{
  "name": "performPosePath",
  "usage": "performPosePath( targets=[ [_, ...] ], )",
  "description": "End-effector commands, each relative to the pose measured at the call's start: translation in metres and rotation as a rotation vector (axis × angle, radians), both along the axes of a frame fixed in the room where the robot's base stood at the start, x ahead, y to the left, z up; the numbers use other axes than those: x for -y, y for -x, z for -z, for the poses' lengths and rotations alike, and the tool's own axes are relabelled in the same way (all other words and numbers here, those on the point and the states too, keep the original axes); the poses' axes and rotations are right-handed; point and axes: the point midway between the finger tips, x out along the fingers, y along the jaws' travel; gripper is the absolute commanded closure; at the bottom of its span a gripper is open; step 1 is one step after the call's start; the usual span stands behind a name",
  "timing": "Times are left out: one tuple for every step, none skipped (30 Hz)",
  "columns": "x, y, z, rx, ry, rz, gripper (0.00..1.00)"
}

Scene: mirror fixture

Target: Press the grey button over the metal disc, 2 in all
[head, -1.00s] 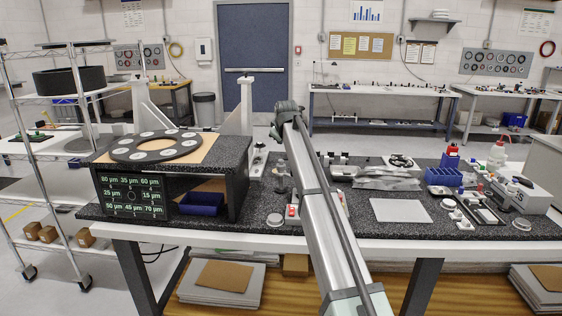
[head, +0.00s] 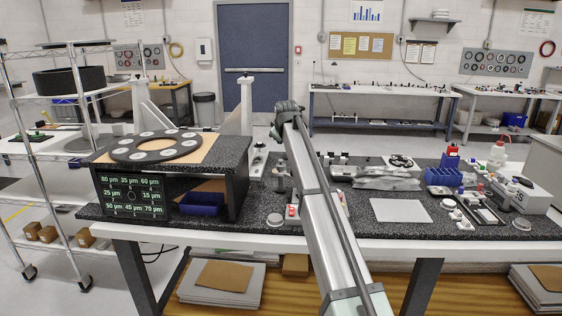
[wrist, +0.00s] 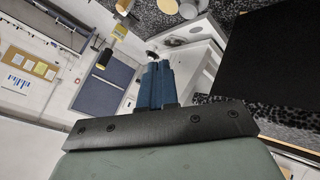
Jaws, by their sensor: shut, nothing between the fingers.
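My gripper (wrist: 158,66) shows in the wrist view as two blue fingers pressed together, with nothing between them. Just past the tips is a white fixture (wrist: 203,52) with a round grey metal disc (wrist: 200,29) on its face and a darker round part (wrist: 173,42) beside it. A small dark-tipped knob (wrist: 151,55) shows close to the fingertips; I cannot tell whether they touch it. In the head view a small white fixture with grey round parts (head: 258,158) stands just left of my arm. My fingers cannot be made out there, and I cannot clearly pick out the grey button.
A black stand (head: 240,175) with a dark ring plate (head: 157,146) on top is left of my arm. A grey square plate (head: 400,210) lies to the right. A blue bin (head: 443,175) and small parts crowd the bench's right side.

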Motion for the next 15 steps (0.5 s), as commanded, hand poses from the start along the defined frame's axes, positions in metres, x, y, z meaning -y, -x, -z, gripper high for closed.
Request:
performPosePath(
  targets=[
    [0.0,0.0,0.0,0.0,0.0,0.0,1.0],
    [0.0,0.0,0.0,0.0,0.0,0.0,1.0],
    [0.0,0.0,0.0,0.0,0.0,0.0,1.0],
    [0.0,0.0,0.0,0.0,0.0,0.0,1.0],
    [0.0,0.0,0.0,0.0,0.0,0.0,1.0],
    [0.0,0.0,0.0,0.0,0.0,0.0,1.0],
    [0.0,0.0,0.0,0.0,0.0,0.0,1.0],
    [0.0,0.0,0.0,0.0,0.0,0.0,1.0],
    [0.0,0.0,0.0,0.0,0.0,0.0,1.0],
    [0.0,0.0,0.0,0.0,0.0,0.0,1.0],
    [0.0,0.0,0.0,0.0,0.0,0.0,1.0],
    [0.0,-0.0001,-0.0003,0.0,0.0,0.0,1.0],
    [0.0,-0.0002,-0.0012,0.0,0.0,0.0,1.0],
    [-0.0002,-0.0004,-0.0029,0.0,0.0,0.0,1.0],
    [-0.0003,-0.0006,-0.0063,0.001,0.0,0.0,1.0]
  ],
)
